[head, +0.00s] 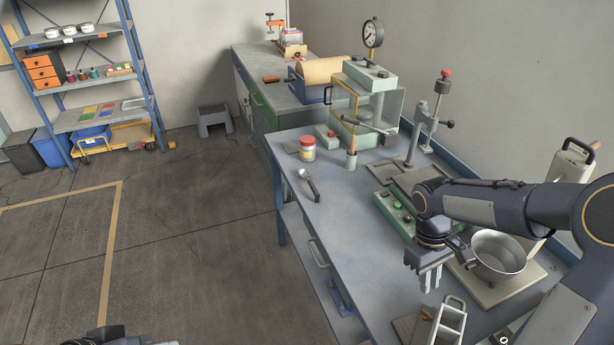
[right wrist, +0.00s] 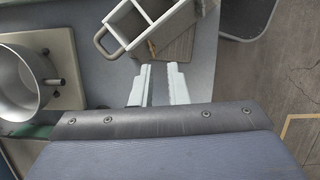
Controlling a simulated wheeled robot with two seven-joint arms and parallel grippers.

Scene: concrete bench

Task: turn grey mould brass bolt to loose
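A pale grey divided mould (head: 448,322) with a loop handle stands near the bench's front, at the bottom of the head view. In the right wrist view the mould (right wrist: 128,24) is at the top, its compartments showing. A small brass-coloured spot at its edge (right wrist: 152,48) may be the bolt; it is too small to be sure. My right gripper (head: 431,277) is above the bench, behind the mould in the head view and apart from it. Its two pale fingers (right wrist: 159,85) stand apart with nothing between them. My left gripper does not show.
A steel pan (head: 497,256) on a pale plate stands close to my right gripper. A green press (head: 370,76), a lever stand (head: 421,125) and a red-labelled jar (head: 308,149) are farther back. The front-left bench top is mostly clear.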

